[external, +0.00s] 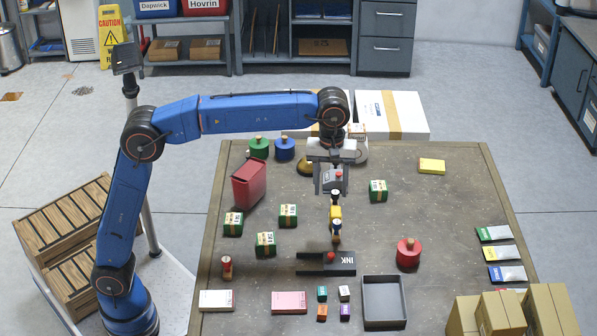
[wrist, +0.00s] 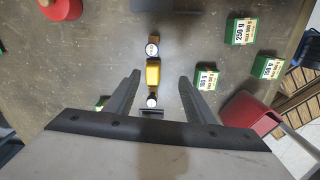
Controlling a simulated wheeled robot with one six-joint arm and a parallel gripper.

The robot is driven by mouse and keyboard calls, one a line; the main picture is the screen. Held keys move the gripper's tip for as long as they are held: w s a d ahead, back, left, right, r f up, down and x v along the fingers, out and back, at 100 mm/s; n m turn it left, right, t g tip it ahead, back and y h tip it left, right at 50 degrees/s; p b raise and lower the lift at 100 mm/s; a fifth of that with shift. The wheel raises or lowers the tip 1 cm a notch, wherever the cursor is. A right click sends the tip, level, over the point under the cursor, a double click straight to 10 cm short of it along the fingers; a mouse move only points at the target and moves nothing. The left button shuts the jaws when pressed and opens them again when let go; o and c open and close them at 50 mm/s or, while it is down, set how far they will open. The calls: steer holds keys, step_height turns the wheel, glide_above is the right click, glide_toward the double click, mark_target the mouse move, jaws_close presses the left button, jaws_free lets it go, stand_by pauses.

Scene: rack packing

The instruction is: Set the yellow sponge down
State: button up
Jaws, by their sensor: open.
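A flat yellow block that looks like the yellow sponge (external: 432,166) lies on the table near its back right, apart from other things. My gripper (external: 331,185) is over the middle of the table, well to the left of the sponge. In the wrist view my gripper (wrist: 160,77) has its two fingers spread apart, with nothing visibly held. Below and between them is a short row: a small yellow item (wrist: 152,73) with a small dark-and-white item at each end. The sponge is not seen in the wrist view.
Green boxes (external: 288,215) and a red bin (external: 249,185) stand left of the gripper. A red weight (external: 408,254), a black INK holder (external: 340,270) and a dark tray (external: 384,281) are nearer the front. The table around the sponge is clear.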

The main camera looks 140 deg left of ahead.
steer(key=s+d+m, duration=0.2)
steer(key=d+m, duration=0.2)
steer(key=d, duration=0.7)
steer(key=s+d+f+m+t, duration=0.1)
steer(key=d+m, duration=0.3)
steer(key=d, duration=0.7)
steer(key=s+d+m+t, duration=0.1)
steer(key=s+d+m, duration=0.2)
steer(key=d, duration=0.8)
steer(key=shift+f+m+y, duration=0.35)
steer(key=shift+m+y, duration=0.05)
steer(key=shift+m, duration=0.3)
steer(key=s+d+f+m+t+h, duration=0.1)
steer(key=s+d+f+m+t, duration=0.1)
steer(key=s+d+f+m, duration=1.1)
steer(key=s+d+f, duration=0.4)
steer(key=s+d, duration=0.1)
steer(key=s, duration=0.1)
steer(key=shift+s+d+t, duration=0.15)
steer(key=shift+d+t, duration=0.05)
steer(key=shift+t, duration=0.1)
